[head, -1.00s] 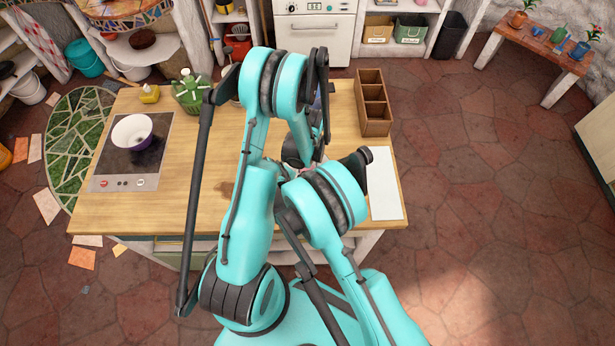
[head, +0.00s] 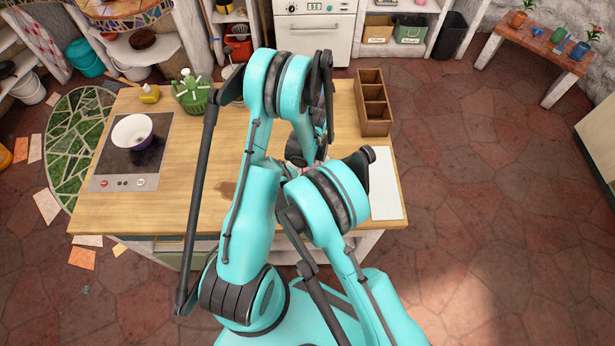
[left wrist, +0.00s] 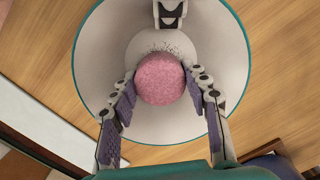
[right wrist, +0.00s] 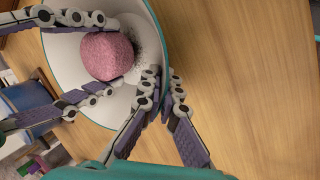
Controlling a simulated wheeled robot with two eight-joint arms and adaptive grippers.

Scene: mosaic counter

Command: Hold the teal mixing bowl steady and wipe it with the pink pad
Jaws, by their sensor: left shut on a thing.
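The teal mixing bowl (left wrist: 90,70) has a white inside and a teal rim. It fills much of the left wrist view and also shows in the right wrist view (right wrist: 69,48). My left gripper (left wrist: 160,85) is shut on the pink pad (left wrist: 160,78), a round pad held inside the bowl. Dark speckled marks show on the white surface beside the pad. My right gripper (right wrist: 163,80) has one finger inside and one outside the bowl's rim, gripping it. In the head view my arms hide the bowl, the pad and both grippers.

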